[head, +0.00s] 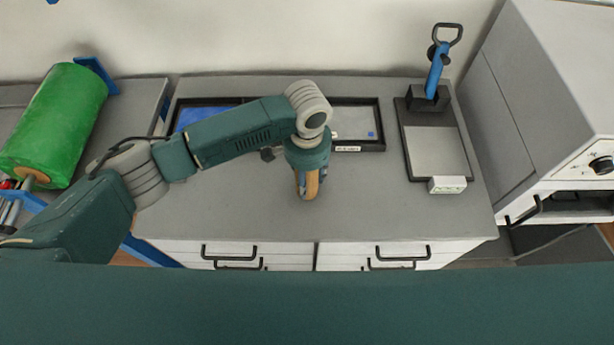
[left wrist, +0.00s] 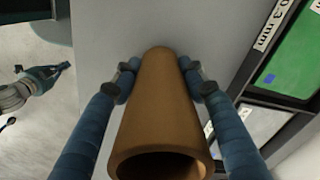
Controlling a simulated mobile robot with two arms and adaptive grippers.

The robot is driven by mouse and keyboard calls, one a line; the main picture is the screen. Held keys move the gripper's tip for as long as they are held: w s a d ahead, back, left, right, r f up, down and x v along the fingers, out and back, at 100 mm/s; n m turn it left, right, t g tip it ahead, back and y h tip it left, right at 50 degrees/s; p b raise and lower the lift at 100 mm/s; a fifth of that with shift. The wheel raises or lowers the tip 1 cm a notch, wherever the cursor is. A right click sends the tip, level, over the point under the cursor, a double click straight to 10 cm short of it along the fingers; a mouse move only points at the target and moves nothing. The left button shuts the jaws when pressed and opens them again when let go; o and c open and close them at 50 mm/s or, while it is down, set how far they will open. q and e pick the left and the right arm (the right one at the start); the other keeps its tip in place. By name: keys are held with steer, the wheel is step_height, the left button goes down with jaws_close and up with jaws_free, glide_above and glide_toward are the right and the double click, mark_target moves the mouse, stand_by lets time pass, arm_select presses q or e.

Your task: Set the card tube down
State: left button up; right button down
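The card tube (left wrist: 160,110) is a brown hollow cylinder. In the left wrist view it lies between the two fingers of my left gripper (left wrist: 160,78), with its open end towards the camera. The fingertips press on both its sides. In the head view my left gripper (head: 309,184) points down over the middle of the grey worktop (head: 240,215), and a strip of the tube (head: 312,185) shows at the fingers. I cannot tell whether the tube's lower end touches the worktop. My right gripper is not clearly seen in either view.
Black-rimmed trays (head: 365,146) lie at the back of the worktop. A black-based device with a blue lever (head: 435,72) stands at the right. A green roll (head: 55,122) is at the left, a grey cabinet (head: 560,90) at the right. The worktop's front is clear.

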arm_select(q)
steer(key=o, duration=0.4)
steer(key=shift+r, duration=0.1)
step_height(320, 180, up, 12)
steer(key=b, duration=0.2)
steer(key=shift+r, duration=0.1)
stand_by(0.4)
